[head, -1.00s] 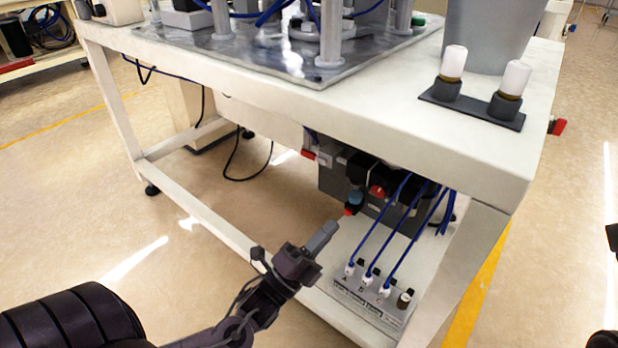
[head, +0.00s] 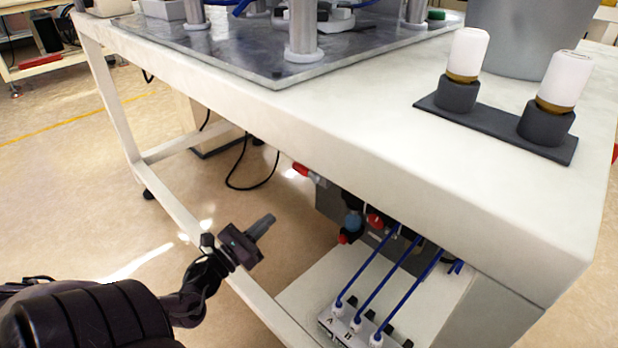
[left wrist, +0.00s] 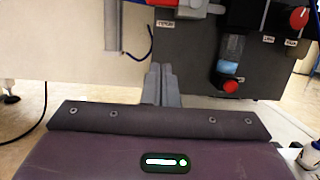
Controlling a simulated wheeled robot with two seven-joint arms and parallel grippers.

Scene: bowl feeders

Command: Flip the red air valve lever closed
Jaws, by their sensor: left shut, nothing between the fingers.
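The red valve lever (head: 301,170) sticks out to the left from a light fitting under the table edge in the head view. In the left wrist view a red piece that looks like the lever (left wrist: 166,3) shows at the top edge, mostly cut off, beside a grey-white fitting (left wrist: 193,10). My left gripper (head: 265,224) is shut and empty, below and left of the lever and apart from it. Its fingers (left wrist: 160,82) stand together in front of the dark panel in the left wrist view. My right gripper is not in view.
A dark panel (left wrist: 191,70) carries a red knob (left wrist: 299,17) and a blue-bowled unit with a red bottom (left wrist: 231,86). Blue hoses (head: 378,280) run down to a labelled block. The white tabletop (head: 360,130) overhangs the lever. Open floor lies left of the panel.

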